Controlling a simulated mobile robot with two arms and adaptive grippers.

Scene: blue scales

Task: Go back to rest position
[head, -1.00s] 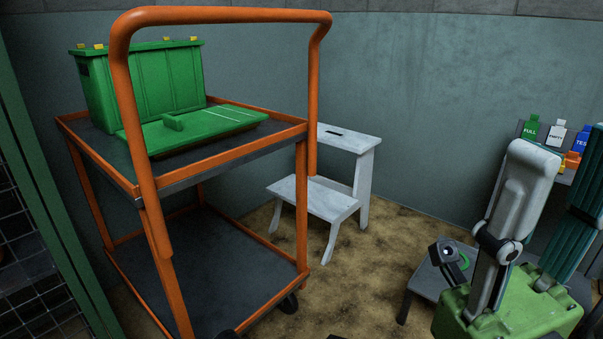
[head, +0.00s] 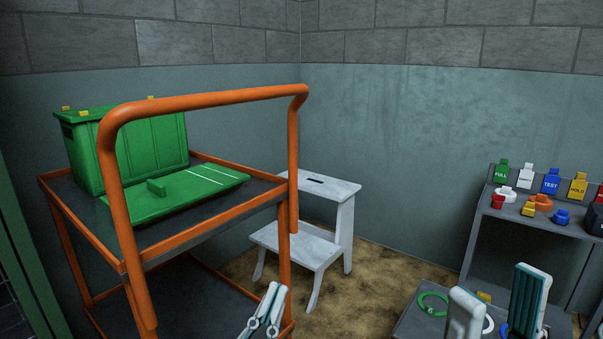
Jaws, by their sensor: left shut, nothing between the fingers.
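My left gripper (head: 274,288) is at the bottom of the head view, in front of the right side of the orange trolley. Its two pale fingers point up and lie close together, shut with nothing between them. My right gripper (head: 497,280) is at the bottom right, nearer the camera. Its white finger and teal-padded finger point up, well apart, and I see nothing held between them. The gripper bodies and most of both arms are below the picture.
The orange trolley (head: 200,104) stands left, carrying a green bin (head: 140,150) and its flat green lid (head: 195,192). A white step stool (head: 320,192) stands behind it. A low grey table (head: 408,322) bears a green ring (head: 433,303). A grey shelf (head: 500,209) holds coloured tags and weights.

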